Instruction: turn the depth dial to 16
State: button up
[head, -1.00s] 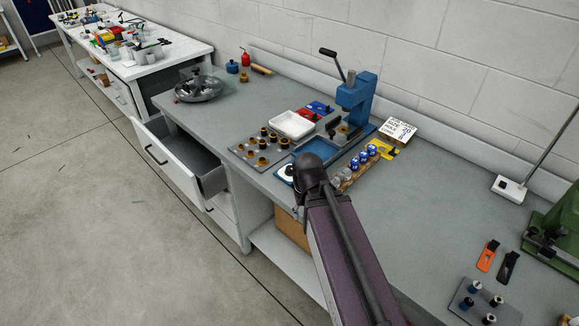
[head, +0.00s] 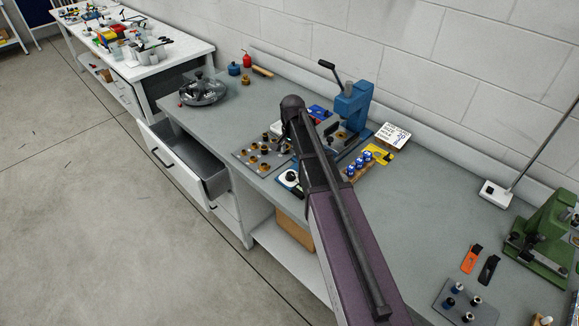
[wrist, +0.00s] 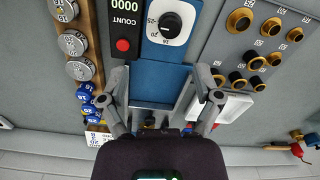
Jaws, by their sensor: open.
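The depth dial (wrist: 171,25) is a black round knob on a white plate, at the top middle of the wrist view. Numbers are printed around it; 25, 20 and 16 can be made out, upside down or tilted. I cannot clearly tell which number it points to. In the head view the dial (head: 291,177) shows at the front of the blue press (head: 352,105), beside my arm. My gripper (wrist: 160,97) is open and empty over the blue press base (wrist: 160,82), apart from the dial. In the head view its fingers are hidden by my arm.
A counter box (wrist: 124,30) reading 0000 with a red button stands beside the dial. A rack of silver and blue weights (wrist: 76,45) is to its left; a grey plate of brass rings (wrist: 255,45) is to its right. A card (head: 394,136) stands behind.

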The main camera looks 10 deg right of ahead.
aim_at(290, 174)
jog(key=shift+w+r+m, duration=0.25)
jog(key=shift+w+r, duration=0.05)
jog(key=shift+w, duration=0.3)
jog(key=shift+w+r+m, duration=0.25)
jog(key=shift+w, duration=0.3)
jog(key=shift+f, duration=0.2)
notch_tip(290, 174, down, 13)
jog(key=b, duration=1.3)
jog(key=shift+f, duration=0.2)
grip_shut()
